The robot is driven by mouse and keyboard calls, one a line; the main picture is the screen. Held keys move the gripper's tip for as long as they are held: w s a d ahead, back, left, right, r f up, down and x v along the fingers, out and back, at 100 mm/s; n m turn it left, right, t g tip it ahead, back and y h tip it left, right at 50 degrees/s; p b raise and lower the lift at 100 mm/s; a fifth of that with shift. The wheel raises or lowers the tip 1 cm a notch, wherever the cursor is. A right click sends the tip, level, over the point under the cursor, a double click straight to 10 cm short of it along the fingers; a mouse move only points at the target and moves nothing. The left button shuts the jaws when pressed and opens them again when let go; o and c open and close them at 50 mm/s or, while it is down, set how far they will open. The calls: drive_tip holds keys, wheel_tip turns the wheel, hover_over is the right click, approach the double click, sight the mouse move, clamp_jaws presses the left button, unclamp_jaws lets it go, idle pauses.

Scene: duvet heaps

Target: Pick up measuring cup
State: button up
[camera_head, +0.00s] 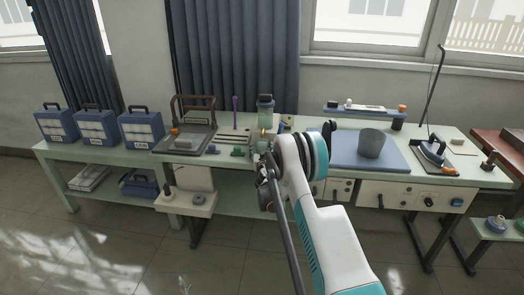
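Two vessels are in view, and I cannot tell for sure which is the measuring cup. A plain grey cup (371,143) stands upright on a blue mat (345,157) on the right part of the bench. A greenish, see-through container (265,111) with a dark blue top stands at the back middle of the bench. My arm reaches up to the bench's front edge. My gripper (264,162) is a small dark shape there, in front of the see-through container and left of the grey cup. My arm partly hides it, and its fingers are too small to read.
Three blue cases (97,127) stand on the left of the bench. A dark framed device (190,138) stands left of my gripper. An iron-like tool (432,152) and a tall thin pole (434,90) are at the right. The floor (120,245) in front is open.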

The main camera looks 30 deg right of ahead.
drive_tip(key=c, duration=1.1)
drive_tip(key=shift+r, duration=0.3)
drive_tip(key=shift+c, duration=0.2)
